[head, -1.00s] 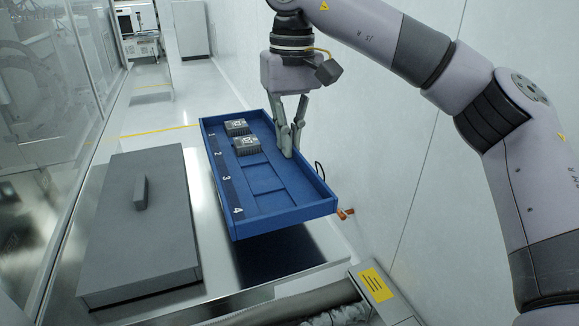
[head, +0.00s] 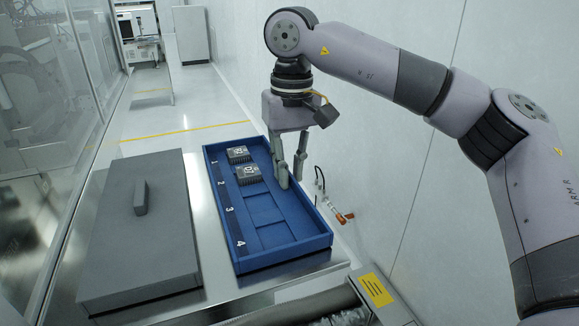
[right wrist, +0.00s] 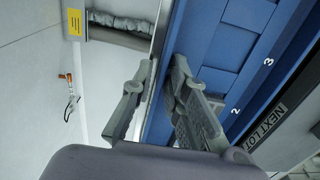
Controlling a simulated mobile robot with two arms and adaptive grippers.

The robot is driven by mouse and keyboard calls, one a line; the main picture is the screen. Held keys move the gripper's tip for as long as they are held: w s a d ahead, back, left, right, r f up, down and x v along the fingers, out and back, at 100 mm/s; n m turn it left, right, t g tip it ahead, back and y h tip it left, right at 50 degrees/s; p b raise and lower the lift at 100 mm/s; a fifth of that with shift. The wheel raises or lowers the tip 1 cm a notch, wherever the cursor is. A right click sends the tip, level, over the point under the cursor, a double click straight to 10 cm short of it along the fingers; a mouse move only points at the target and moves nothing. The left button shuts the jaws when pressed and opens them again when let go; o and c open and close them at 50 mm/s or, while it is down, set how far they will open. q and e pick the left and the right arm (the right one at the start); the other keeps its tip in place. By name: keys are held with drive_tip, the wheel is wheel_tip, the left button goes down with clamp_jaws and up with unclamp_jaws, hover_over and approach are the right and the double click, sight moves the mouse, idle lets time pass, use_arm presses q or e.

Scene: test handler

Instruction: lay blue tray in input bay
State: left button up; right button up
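The blue tray (head: 275,263) lies flat on the steel worktop, right of a grey slab. It has numbers 1 to 4 along its left side and holds two dark finned blocks, one by number 1 (head: 237,155) and one by number 2 (head: 249,174). My right gripper (head: 290,182) is at the tray's right wall, one finger inside and one outside. In the right wrist view its fingers (right wrist: 160,75) stand apart around the tray wall (right wrist: 188,52), with a gap on the outer side. The bay's outline is hidden under the tray. My left gripper is not in view.
The grey slab with a handle (head: 145,235) stands close on the tray's left. An orange-tipped fitting with a cable (head: 342,217) is by the wall on the right. A yellow label (head: 375,289) is at the front. A glass wall runs along the left.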

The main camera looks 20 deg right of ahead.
drive_tip(key=shift+o, duration=0.8)
